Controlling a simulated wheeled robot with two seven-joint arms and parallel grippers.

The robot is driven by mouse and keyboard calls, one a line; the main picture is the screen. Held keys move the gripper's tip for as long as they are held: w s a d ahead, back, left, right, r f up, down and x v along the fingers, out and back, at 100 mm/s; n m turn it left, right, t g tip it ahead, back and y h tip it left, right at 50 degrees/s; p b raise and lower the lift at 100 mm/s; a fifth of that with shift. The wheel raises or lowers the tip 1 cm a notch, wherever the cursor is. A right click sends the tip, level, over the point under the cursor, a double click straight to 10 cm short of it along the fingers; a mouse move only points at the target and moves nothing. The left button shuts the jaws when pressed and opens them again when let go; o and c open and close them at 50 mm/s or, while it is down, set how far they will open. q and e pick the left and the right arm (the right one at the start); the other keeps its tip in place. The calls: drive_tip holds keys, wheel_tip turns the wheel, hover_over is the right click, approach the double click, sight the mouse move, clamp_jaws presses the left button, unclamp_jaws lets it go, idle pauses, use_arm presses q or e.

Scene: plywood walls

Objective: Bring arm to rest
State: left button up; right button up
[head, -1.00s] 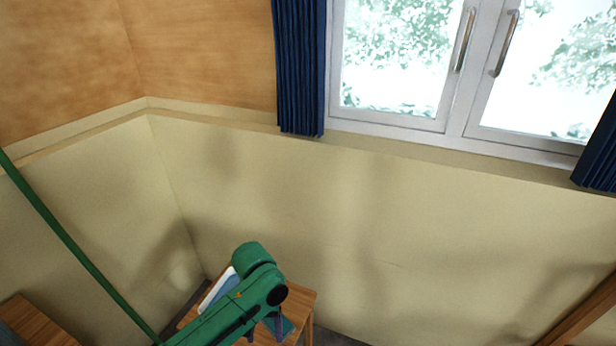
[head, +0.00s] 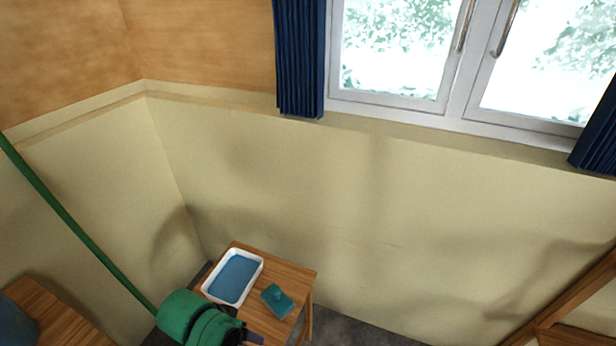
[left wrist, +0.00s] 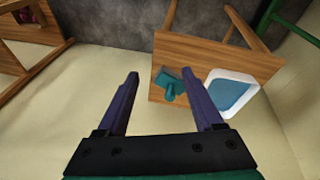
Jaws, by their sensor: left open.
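My left arm (head: 200,318) shows as green rounded links at the bottom of the head view, in front of the near-left side of a small wooden table. In the left wrist view my left gripper (left wrist: 165,100) has two dark purple fingers set wide apart with nothing between them. The gripper is open and empty. Its fingertips point toward the table, and the right finger overlaps the table's edge in that view. My right gripper is in neither view.
The small wooden table (head: 272,262) bears a white tray with a blue inside (head: 233,278) and a teal handled block (head: 278,300). A green pole (head: 75,232) slants at left. Another wooden surface (head: 40,312) is lower left. Walls and a window (head: 400,60) stand behind.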

use_arm(q)
drive_tip(key=s+a+t+y, duration=0.1)
drive_tip(key=s+a, duration=0.1)
drive_tip(key=a, duration=0.3)
drive_tip(key=s+a+y, duration=0.1)
drive_tip(key=s+a, duration=0.2)
drive_tip(key=a, duration=0.1)
wheel_tip(320, 180, down, 22)
drive_tip(key=s+g, duration=0.1)
drive_tip(key=s, duration=0.1)
drive_tip(key=s+a+f+g, duration=0.1)
drive_tip(key=s+a+f, duration=0.1)
drive_tip(key=s+f, duration=1.2)
drive_tip(key=shift+s+a+f+g+y, duration=0.3)
drive_tip(key=shift+s+a, duration=0.1)
drive_tip(key=shift+s, duration=0.85)
